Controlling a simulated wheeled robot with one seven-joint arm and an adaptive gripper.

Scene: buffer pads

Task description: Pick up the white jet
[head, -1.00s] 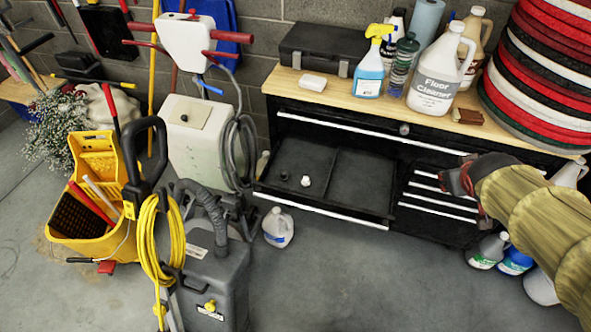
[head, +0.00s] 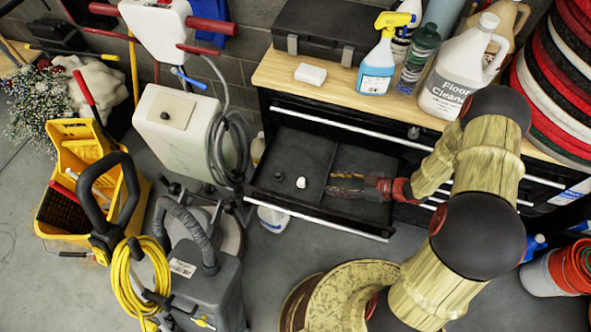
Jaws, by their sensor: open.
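The white jet (head: 301,182) is a small white piece standing in the left part of the open black drawer (head: 345,226). A small dark piece (head: 278,174) sits just left of it. My gripper (head: 332,183) is over the drawer's right part, pointing left toward the white jet. Its fingers are open, with the white jet a short way beyond the tips and apart from them. Whether anything lies under the fingers is hard to see.
The wooden bench top (head: 262,80) above holds a black case (head: 328,30), a white block (head: 310,74), a spray bottle (head: 379,60) and a floor cleaner jug (head: 455,78). A grey floor machine (head: 205,285) with a yellow cord stands left of the drawer.

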